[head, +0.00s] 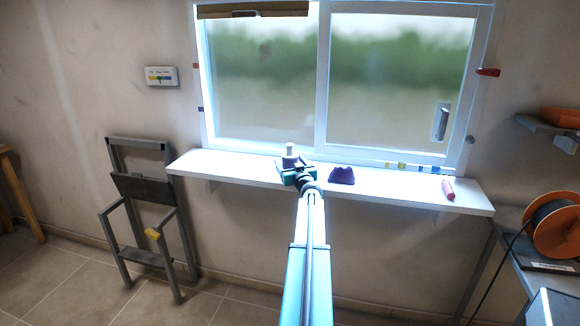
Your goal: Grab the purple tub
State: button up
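The fingers are too small and covered to read.
A pink-red cylinder (448,189) lies on the shelf's right part. Small coloured pieces (402,166) line the window's lower frame. A folding step stool (145,205) stands left. An orange spool (553,225) sits on a side bench at right. Shelf room between purple object and cylinder is clear.

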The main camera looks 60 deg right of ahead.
aim_at(290, 144)
jog(key=c, duration=1.2)
jog(key=shift+r, duration=0.1)
jog(key=shift+r, duration=4.9)
